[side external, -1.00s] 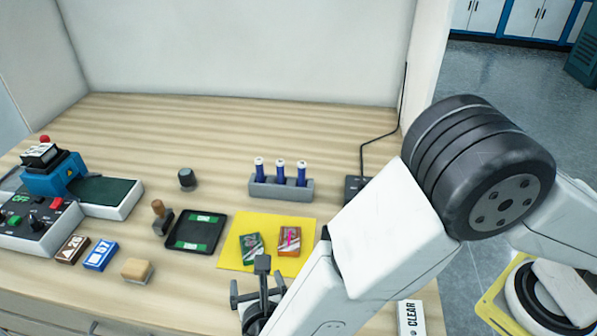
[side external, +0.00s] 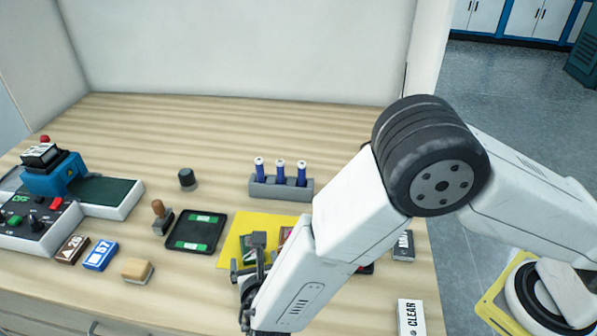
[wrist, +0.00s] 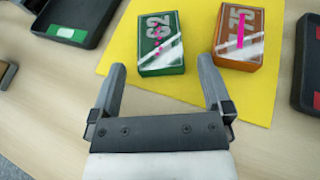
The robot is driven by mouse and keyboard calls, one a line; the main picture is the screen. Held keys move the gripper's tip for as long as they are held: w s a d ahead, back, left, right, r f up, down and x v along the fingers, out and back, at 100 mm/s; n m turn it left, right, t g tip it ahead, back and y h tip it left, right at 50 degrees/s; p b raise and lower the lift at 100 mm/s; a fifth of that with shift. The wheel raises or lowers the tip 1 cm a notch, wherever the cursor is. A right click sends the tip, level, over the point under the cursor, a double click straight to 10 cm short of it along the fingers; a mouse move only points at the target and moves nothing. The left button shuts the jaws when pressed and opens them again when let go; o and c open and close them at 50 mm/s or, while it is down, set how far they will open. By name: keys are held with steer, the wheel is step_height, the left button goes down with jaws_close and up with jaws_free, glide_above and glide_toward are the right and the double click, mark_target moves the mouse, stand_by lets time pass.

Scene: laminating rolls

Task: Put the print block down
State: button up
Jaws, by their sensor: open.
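A green block (wrist: 161,44) with a white stripe and magenta marks lies on the yellow mat (wrist: 112,72). An orange block (wrist: 235,37) with a magenta mark lies to its right. I cannot tell which one is the print block. In the wrist view my gripper (wrist: 161,66) is open and empty, its fingertips just on the near side of the green block. In the side view my gripper (side external: 250,262) is at the mat's (side external: 232,231) front edge. My arm hides much of both blocks and the mat's right side there.
A black tray (side external: 195,233) with green labels lies left of the mat, beside a wooden-handled stamp (side external: 161,215). A grey rack (side external: 281,187) of blue tubes stands behind. Brown (side external: 72,249), blue (side external: 100,255) and tan (side external: 137,270) blocks lie at front left. A CLEAR block (side external: 410,317) lies front right.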

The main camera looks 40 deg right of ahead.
steer(key=shift+w+d+f, duration=0.2)
steer(key=shift+w+f, duration=0.05)
steer(key=shift+w, duration=0.25)
steer(key=shift+c, duration=0.2)
jaws_close()
steer(key=shift+r, duration=0.15)
